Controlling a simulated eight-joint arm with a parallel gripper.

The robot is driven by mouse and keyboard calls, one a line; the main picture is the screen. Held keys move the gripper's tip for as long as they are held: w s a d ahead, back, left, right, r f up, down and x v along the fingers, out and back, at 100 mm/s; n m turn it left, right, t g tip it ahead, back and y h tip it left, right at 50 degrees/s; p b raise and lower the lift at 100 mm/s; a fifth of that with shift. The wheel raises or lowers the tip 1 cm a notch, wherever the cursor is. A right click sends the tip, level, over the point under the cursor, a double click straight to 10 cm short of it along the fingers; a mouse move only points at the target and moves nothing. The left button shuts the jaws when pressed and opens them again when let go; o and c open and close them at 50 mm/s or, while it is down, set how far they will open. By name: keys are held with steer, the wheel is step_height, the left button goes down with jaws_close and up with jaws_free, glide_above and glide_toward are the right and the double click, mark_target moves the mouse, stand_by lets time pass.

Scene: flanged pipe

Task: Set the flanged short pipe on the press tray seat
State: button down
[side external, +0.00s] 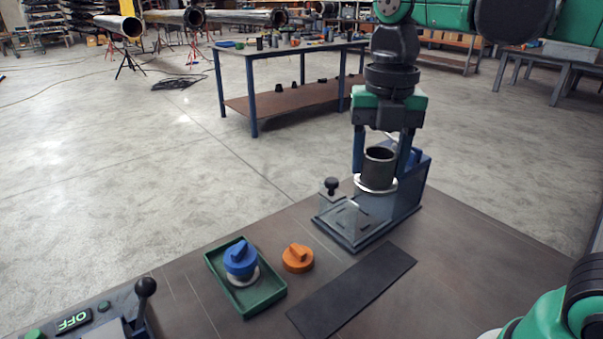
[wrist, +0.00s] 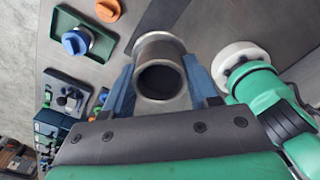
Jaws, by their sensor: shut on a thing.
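My gripper (side external: 381,165) is shut on the flanged short pipe (side external: 379,170), one blue finger on each side. The pipe is a dark, upright cylinder with a pale flange at its lower end. In the wrist view my gripper (wrist: 164,95) holds the pipe (wrist: 160,52), and I see into its open bore. The press tray (side external: 352,228) belongs to a blue-grey fixture with a clear guard and black knob. In the side view the pipe overlaps the fixture's right part, and the flange looks raised above its base. The seat under it is hidden; the exact gap cannot be told.
A green tray (side external: 246,304) holds a blue-knobbed part (side external: 240,258). An orange knobbed part (side external: 298,258) stands beside it. A black mat (side external: 352,290) lies flat in front of the fixture. A control panel with a lever (side external: 145,288) is at lower left.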

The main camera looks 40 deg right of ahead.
mark_target(380, 152)
steer(key=shift+r, duration=2.8)
steer(key=w+d+f+m, duration=0.3)
steer(key=f, duration=0.3)
steer(key=w+d+f+m, duration=0.3)
steer(key=w+d+f, duration=0.1)
steer(key=f, duration=0.2)
steer(key=w+d+f+m, duration=0.3)
steer(key=w+f, duration=0.1)
steer(key=f, duration=0.3)
steer(key=shift+w+d+m, duration=0.15)
steer(key=shift+d+m, duration=0.1)
steer(key=shift+m, duration=0.05)
steer(key=f+n, duration=0.2)
steer(key=n, duration=0.1)
steer(key=shift+w+n, duration=0.1)
steer(key=shift+n, duration=0.2)
